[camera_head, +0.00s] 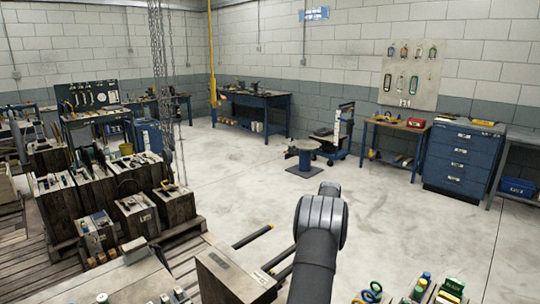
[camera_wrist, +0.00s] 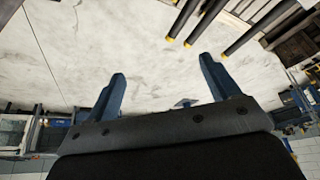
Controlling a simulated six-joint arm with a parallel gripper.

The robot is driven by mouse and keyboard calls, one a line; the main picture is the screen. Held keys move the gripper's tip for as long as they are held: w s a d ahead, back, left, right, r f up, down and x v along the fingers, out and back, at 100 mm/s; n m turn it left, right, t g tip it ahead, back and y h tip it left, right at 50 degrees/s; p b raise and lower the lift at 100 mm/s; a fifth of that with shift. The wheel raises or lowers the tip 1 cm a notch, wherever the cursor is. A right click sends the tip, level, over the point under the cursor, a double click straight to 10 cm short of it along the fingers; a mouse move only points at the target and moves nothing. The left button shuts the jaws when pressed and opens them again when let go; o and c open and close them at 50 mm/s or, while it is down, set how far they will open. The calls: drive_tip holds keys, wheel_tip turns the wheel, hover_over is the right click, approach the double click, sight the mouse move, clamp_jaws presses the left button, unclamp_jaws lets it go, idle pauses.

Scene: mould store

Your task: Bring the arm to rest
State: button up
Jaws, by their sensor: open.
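My gripper (camera_wrist: 163,85) shows in the wrist view with its two blue fingers wide apart and nothing between them. Behind the fingers the wrist view shows pale concrete floor. The wrist picture looks turned over, with the floor towards the top and the wall at the bottom. In the head view my dark grey arm rises from the bottom edge, right of the middle, to a rounded joint. The gripper itself does not show in the head view.
Wooden blocks (camera_head: 155,214) and pallets crowd the left. Dark bars with yellow tips (camera_head: 253,237) lie near my arm and also show in the wrist view (camera_wrist: 231,45). The middle floor is clear.

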drive_tip(key=w+a+n+y, duration=0.2)
drive_tip(key=a+n, duration=0.3)
drive_tip(key=a, duration=2.8)
drive_tip(key=shift+w+r, duration=0.35)
drive_tip(key=shift+w, duration=0.05)
